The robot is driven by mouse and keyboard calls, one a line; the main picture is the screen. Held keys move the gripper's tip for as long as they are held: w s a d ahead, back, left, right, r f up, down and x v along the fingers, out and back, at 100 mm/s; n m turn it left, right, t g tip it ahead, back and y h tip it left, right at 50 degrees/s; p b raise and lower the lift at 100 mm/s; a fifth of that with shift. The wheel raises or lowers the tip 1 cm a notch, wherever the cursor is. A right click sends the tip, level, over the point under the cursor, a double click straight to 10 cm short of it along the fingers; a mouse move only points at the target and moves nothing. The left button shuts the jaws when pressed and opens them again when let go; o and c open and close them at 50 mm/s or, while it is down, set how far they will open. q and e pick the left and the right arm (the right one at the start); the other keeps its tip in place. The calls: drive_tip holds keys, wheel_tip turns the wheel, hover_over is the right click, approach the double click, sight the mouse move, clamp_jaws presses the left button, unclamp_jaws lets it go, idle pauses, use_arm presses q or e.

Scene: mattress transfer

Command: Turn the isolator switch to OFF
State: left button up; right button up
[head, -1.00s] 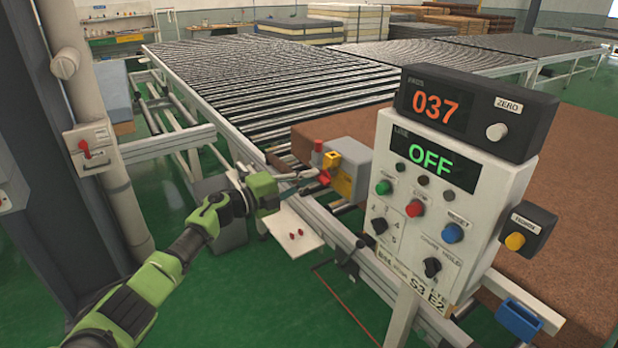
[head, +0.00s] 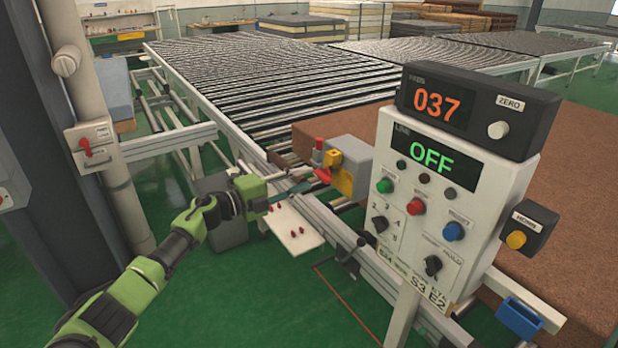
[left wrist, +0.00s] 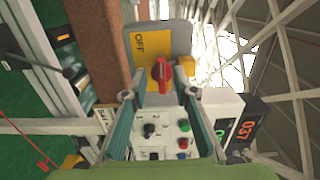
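The isolator switch is a grey box with a yellow plate (head: 343,181) and a red handle (head: 322,174), beside the roller conveyor in the head view. In the left wrist view its yellow plate (left wrist: 142,50) carries the word OFF, sideways, left of the red handle (left wrist: 161,76). The handle stands upright in that picture. My left gripper (head: 306,187) is just left of the handle in the head view. In the wrist view the left gripper's teal fingers (left wrist: 160,94) are spread, with the handle ahead between their tips. I cannot tell any contact. My right gripper is not in view.
A control panel (head: 400,262) with a green OFF display and a black 037 counter stands right of the switch. A white plate with red pegs (head: 291,226) lies below my left gripper. A box with a red lever (head: 88,148) is on the left column.

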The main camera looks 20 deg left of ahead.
use_arm(q)
drive_tip(key=v, duration=0.8)
drive_tip(key=shift+s+a, duration=0.25)
drive_tip(key=shift+s, duration=0.1)
